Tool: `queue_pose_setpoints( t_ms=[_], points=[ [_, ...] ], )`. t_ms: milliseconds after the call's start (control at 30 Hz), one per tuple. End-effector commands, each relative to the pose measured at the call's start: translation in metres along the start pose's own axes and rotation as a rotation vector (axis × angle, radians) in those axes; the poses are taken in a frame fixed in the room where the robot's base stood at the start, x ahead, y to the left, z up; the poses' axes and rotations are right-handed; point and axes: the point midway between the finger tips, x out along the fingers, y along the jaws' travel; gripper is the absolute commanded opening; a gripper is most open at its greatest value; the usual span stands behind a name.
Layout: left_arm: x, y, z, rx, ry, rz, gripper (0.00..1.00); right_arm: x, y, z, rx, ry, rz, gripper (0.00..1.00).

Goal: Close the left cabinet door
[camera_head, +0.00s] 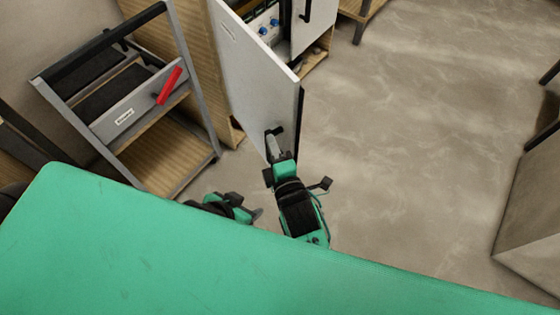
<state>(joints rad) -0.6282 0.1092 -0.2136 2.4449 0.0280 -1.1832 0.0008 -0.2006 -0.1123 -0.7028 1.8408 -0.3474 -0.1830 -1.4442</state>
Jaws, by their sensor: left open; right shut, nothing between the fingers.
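The left cabinet door (250,75) is a pale grey panel with a small label near its top left. It stands open, swung out from the wooden cabinet (213,75) toward me. My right gripper (274,138) is at the door's lower near part, over its face, beside a small dark piece. It is shut and holds nothing; I cannot tell whether it touches the door. My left gripper (248,212) is lower and to the left, open and empty, near the floor area left of the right arm. Its arm is mostly hidden.
A second pale door (310,30) with a black handle is at the top. Blue knobs (268,28) show inside the cabinet. A grey block (535,215) stands right. The floor (410,130) between is clear.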

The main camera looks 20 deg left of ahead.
Motion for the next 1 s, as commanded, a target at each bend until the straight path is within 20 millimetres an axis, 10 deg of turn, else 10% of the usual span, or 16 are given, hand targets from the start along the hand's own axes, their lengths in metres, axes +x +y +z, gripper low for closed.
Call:
queue_pose_setpoints(
  t_ms=[133,1000],
  points=[
    [0.007,0.006,-0.003,0.004,0.049,0.016,0.5,0.027,-0.001,0.005,-0.002,-0.001,0.0,0.0],
    [0.009,0.011,-0.005,0.005,0.076,0.028,0.5,0.033,0.0,0.043,-0.002,0.009,-0.001,0.0]
  ],
)
